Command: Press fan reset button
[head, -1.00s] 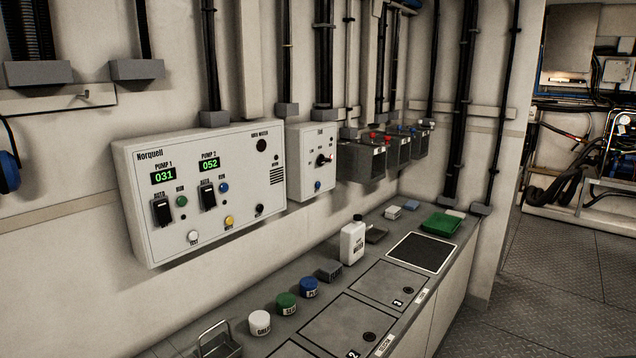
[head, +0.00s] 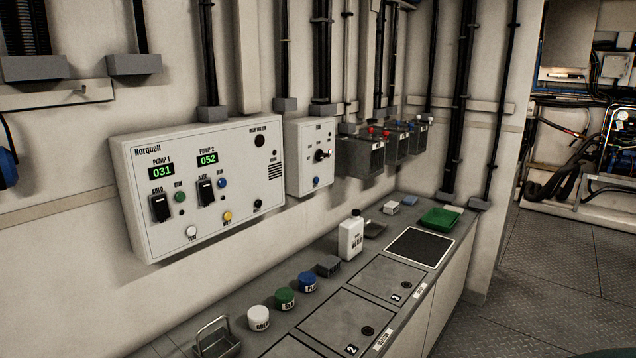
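The fan box (head: 311,158) is a small white panel on the wall, right of the large pump panel (head: 203,187). It has a dark rotary knob (head: 322,155) and, below it, a blue button (head: 316,181). Its lettering is too small to read surely. The pump panel shows green displays 031 and 052, two black switches, and white, yellow, green, blue and black buttons or lamps. Neither of my grippers shows in the head view.
A counter runs below the panels. It holds white, green and blue-lidded jars (head: 285,299), a white bottle (head: 351,238), a wire-handled tray (head: 216,338) and a green tray (head: 440,218). Dark boxes (head: 361,156) hang right of the fan box. Open floor (head: 560,270) lies at the right.

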